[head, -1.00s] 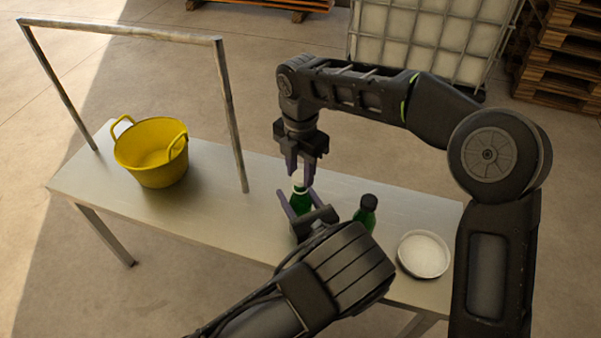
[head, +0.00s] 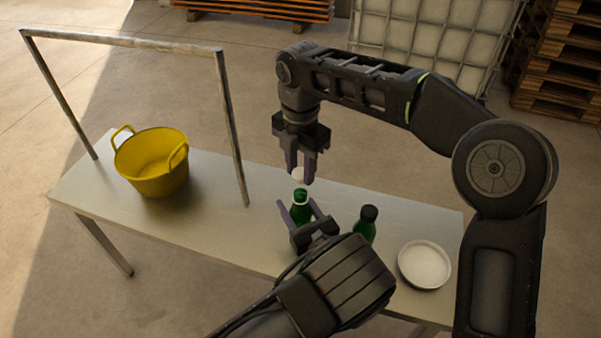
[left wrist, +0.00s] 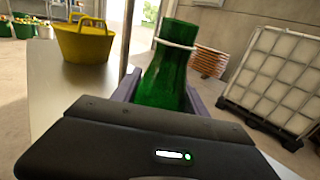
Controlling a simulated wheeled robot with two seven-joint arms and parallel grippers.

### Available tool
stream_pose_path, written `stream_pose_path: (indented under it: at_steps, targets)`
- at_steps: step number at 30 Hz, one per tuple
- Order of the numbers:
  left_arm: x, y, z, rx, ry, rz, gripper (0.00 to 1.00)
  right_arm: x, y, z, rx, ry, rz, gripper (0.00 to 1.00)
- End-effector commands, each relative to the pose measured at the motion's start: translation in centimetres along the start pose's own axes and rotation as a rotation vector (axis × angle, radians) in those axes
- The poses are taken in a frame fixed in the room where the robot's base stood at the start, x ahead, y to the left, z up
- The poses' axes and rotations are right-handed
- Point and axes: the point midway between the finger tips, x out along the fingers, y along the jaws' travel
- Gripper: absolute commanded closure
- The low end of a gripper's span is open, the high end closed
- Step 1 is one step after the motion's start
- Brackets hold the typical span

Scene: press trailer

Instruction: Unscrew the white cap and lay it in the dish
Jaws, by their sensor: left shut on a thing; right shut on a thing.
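The open green bottle (head: 301,196) stands upright on the table, and my left gripper (head: 299,209) is shut around it. In the left wrist view the green bottle (left wrist: 168,75) fills the space between my fingers, with a pale ring around its neck. My right gripper (head: 301,175) is shut on the white cap (head: 298,174), just above the bottle mouth and apart from it. The fingers partly hide the cap. The round white dish (head: 425,264) lies at the right end of the table and looks empty.
A second green bottle with a black cap (head: 366,223) stands between my left gripper and the dish. A yellow tub (head: 152,175) sits at the left under a metal frame (head: 229,120). The table (head: 215,220) is clear between the tub and my left gripper.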

Motion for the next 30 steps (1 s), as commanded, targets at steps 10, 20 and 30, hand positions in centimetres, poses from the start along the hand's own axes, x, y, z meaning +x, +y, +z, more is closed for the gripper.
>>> stream_pose_path:
  at_steps: [10,20,30]
  targets:
    - [0.0,0.0,0.0,0.000,0.000,0.000,0.32,0.0,0.0,0.0,-0.001,0.000,0.000,1.00]
    - [0.0,0.0,0.0,0.000,0.000,0.000,0.23,0.1,0.0,0.0,-0.001,0.000,0.000,1.00]
    - [-3.0,-0.1,-0.1,0.000,0.000,-0.003,0.23,0.4,0.0,0.0,-0.001,0.000,0.000,1.00]
